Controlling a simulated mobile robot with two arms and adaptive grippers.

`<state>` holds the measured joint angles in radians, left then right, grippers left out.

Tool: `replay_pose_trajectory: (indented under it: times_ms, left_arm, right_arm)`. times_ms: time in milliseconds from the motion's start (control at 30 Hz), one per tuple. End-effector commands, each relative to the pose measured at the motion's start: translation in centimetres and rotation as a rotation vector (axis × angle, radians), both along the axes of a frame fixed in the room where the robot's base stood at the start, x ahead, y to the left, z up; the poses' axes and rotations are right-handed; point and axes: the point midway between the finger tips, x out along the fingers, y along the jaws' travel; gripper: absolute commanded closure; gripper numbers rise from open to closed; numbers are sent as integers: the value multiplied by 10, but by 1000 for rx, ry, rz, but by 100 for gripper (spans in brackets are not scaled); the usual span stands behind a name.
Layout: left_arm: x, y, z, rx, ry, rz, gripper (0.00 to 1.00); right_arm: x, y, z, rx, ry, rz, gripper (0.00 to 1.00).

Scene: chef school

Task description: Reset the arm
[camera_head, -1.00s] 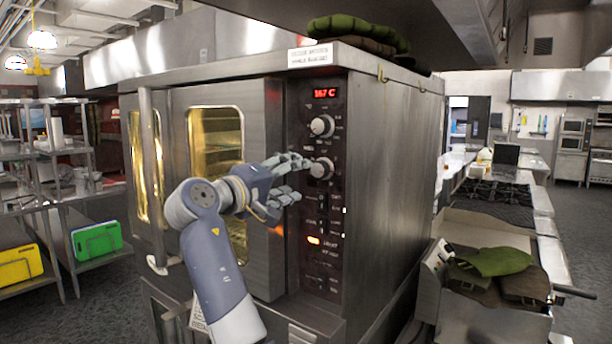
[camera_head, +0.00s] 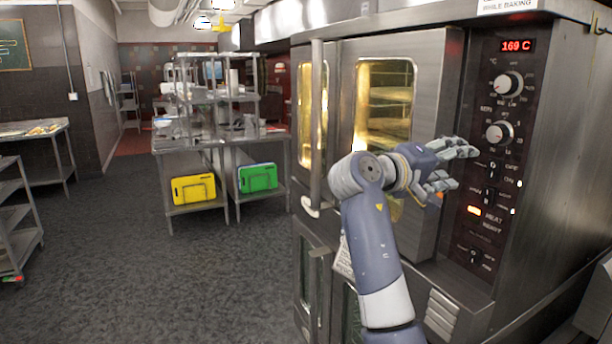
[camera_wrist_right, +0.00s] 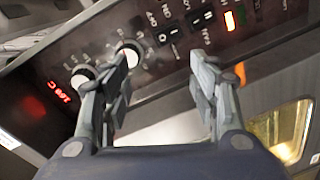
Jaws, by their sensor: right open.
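My right arm rises in front of the steel oven (camera_head: 420,75) in the head view. My right gripper (camera_head: 462,167) is open and empty beside the oven's control panel (camera_head: 478,250), just below the lower knob (camera_head: 499,133). In the right wrist view the two fingers of the gripper (camera_wrist_right: 160,80) stand apart with the panel behind them. The lower knob also shows in the right wrist view (camera_wrist_right: 131,52), close to the left finger. My left gripper is out of view.
The oven doors are shut, with a long vertical handle (camera_head: 316,120) on the left one. A steel shelf with a yellow board (camera_head: 193,188) and a green board (camera_head: 258,177) stands further back. The grey floor (camera_head: 150,280) at left is clear.

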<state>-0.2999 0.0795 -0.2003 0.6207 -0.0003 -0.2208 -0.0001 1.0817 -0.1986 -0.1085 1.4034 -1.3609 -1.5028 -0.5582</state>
Motion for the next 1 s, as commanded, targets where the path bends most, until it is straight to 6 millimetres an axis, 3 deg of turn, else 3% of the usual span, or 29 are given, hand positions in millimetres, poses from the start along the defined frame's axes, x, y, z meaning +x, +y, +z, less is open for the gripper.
replay_pose_trajectory:
  times_ms: [33, 100, 267, 400, 500, 667, 800, 1000]
  left_arm:
    - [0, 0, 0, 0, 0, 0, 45]
    - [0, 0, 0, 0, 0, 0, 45]
    - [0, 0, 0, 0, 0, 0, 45]
    - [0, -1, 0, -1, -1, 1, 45]
    - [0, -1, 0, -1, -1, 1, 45]
    - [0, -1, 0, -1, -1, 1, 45]
    - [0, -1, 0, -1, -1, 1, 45]
    - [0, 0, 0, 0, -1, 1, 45]
  right_arm:
    - [2, -5, -36, 36, 22, 18, 45]
    - [2, -8, -86, 102, 42, 55, 45]
    - [-13, -10, -198, 267, 82, 134, 45]
    - [-43, -5, -285, 410, 119, 190, 45]
    - [-70, 1, -335, 507, 146, 221, 45]
    - [-127, 17, -409, 670, 201, 260, 45]
    - [-189, 37, -461, 827, 256, 288, 45]
    - [-273, 68, -501, 1026, 333, 307, 45]
